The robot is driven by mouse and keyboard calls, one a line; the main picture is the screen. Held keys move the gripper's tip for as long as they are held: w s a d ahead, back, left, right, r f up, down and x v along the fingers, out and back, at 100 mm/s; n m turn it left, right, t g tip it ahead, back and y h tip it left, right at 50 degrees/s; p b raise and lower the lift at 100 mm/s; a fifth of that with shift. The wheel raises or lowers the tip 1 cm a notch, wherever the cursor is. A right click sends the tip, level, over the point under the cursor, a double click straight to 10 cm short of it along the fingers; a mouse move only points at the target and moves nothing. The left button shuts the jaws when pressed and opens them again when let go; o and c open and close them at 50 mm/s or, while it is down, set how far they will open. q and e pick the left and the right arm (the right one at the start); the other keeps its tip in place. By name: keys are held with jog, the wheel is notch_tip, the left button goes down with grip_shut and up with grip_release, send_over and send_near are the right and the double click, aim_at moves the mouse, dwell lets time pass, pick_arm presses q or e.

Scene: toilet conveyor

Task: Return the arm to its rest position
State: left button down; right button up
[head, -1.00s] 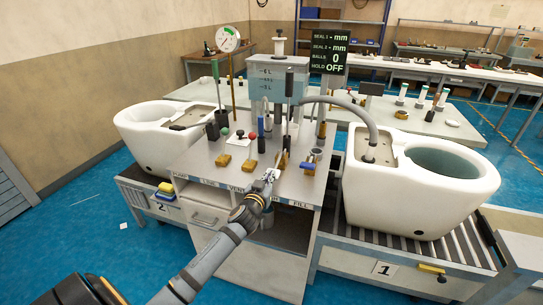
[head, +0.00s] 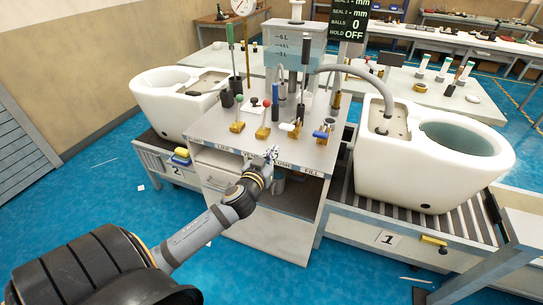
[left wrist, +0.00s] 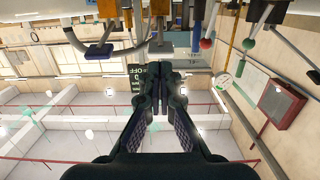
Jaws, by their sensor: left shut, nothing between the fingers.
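My left arm reaches in from the lower left of the head view. Its gripper (head: 271,155) is at the front edge of the grey control bench (head: 215,147), near the label strip. In the left wrist view the fingers (left wrist: 160,85) are together with nothing between them. Several valves on brass-coloured blocks stand on the bench just behind the gripper, among them one with a red knob (head: 266,104), one with a white handle (head: 287,127) and one with a blue handle (head: 321,135). The gripper looks apart from them. My right gripper is not in view.
A white toilet (head: 375,165) stands on the roller conveyor (head: 365,205) at the right, with a grey hose running into it. Another toilet (head: 150,105) stands at the left. A clear tank (head: 296,45) rises behind the valves. Blue floor (head: 110,205) is open at the left.

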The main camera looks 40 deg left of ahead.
pick_arm(q)
jog(key=shift+s+d+r, duration=0.15)
jog(key=shift+s, duration=0.35)
jog(key=s+a+f+g, duration=0.1)
jog(key=a+f+g, duration=0.1)
jog(key=f, duration=0.8)
jog(key=s+a+f+g, duration=0.1)
jog(key=a+f+g, duration=0.15)
jog(key=f, duration=0.65)
jog(key=s+f+m+g, duration=0.1)
jog(key=s+f+g, duration=0.1)
jog(key=s+f, duration=0.6)
jog(key=s+f+g, duration=0.2)
jog(key=s+f, duration=0.1)
jog(key=f, duration=0.9)
jog(key=s+d+f+g+h, duration=0.1)
jog(key=s+d+f+g, duration=0.1)
jog(key=s+f, duration=0.4)
jog(key=s+d+f+m+g+h, duration=0.1)
jog(key=s+d+f, duration=0.4)
jog(key=s, duration=0.9)
jog(key=s+d+f+m+g+h+p, duration=0.1)
jog(key=s+d+f+g, duration=0.2)
jog(key=s+f, duration=0.4)
jog(key=s, duration=0.3)
jog(key=shift+d+f+g, duration=0.3)
jog(key=shift+g, duration=0.05)
